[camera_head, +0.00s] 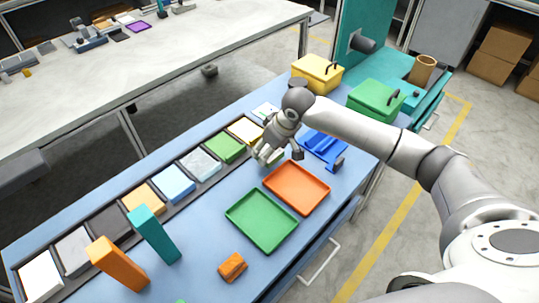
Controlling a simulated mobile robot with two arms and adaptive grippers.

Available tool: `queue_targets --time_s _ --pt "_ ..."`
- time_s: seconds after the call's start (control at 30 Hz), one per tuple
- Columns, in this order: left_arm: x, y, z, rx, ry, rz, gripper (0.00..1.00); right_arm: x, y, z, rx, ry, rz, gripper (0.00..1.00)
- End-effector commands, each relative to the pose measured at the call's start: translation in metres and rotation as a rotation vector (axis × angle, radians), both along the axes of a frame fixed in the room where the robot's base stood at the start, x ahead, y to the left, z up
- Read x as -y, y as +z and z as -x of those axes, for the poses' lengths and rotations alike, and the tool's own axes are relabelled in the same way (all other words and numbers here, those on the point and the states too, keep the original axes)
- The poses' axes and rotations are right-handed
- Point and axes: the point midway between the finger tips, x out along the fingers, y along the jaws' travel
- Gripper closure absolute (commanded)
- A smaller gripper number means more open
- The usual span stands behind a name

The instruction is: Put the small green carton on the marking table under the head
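A small green piece (279,156), likely the green carton, shows at the fingers of my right gripper (281,156), mostly hidden by them. The fingers stand apart around or just above it, over the blue table; contact cannot be made out. A teal machine (357,22) stands beyond the blue table at the upper right, with a dark cylindrical head (362,43) above a teal surface (392,66), likely the marking table. My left gripper is not in view.
A green tray (262,221), an orange tray (297,188) and a blue holder (323,148) lie near the gripper. Yellow (316,72) and green (376,99) boxes stand toward the machine. Orange (117,262) and teal (154,234) cartons stand at left; a tan cup (422,69) sits on the teal surface.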

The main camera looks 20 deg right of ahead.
Motion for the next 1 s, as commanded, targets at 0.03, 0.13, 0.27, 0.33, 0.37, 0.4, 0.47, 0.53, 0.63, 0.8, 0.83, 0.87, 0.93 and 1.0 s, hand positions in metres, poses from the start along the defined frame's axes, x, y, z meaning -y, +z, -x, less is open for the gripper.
queue_targets --time_s 0.03,0.13,0.27,0.33,0.37,0.4,0.47,0.53,0.63,0.8,0.83,0.87,0.93,1.0 --pt "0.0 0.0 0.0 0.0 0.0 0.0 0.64 0.001 -0.004 -0.003 -0.001 -0.001 0.0 0.63" --pt "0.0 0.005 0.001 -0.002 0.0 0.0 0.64 0.001 -0.019 -0.003 -0.004 0.0 0.002 0.63" --pt "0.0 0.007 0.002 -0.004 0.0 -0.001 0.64 0.002 -0.032 -0.003 0.0 -0.001 0.002 0.63" --pt "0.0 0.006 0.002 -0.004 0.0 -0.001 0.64 0.002 -0.035 -0.003 0.0 -0.001 0.002 0.63" --pt "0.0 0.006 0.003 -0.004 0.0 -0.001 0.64 0.002 -0.035 -0.003 0.001 -0.001 0.002 0.63" --pt "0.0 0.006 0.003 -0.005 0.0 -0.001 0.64 0.002 -0.035 -0.003 0.0 0.0 0.001 0.63" --pt "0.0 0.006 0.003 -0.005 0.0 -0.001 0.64 0.001 -0.035 -0.003 0.0 0.0 0.001 0.63" --pt "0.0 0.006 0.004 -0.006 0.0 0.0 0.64 0.001 -0.035 -0.003 0.0 0.0 0.001 0.63" --pt "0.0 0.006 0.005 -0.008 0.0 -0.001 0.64 0.001 -0.037 -0.003 0.0 0.0 0.001 0.63" --pt "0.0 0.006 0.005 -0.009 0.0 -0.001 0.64 0.001 -0.037 -0.003 0.0 0.0 0.001 0.2" --pt "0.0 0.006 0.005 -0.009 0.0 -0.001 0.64 0.001 -0.037 -0.003 0.0 0.0 0.001 0.16" --pt "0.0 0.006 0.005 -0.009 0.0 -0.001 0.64 0.001 -0.037 -0.003 0.0 0.0 0.001 0.16" --pt "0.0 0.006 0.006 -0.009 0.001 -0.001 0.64 0.001 -0.037 -0.003 0.0 0.0 0.001 0.16" --pt "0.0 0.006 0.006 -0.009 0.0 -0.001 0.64 0.001 -0.037 -0.003 0.0 0.0 0.001 0.16"
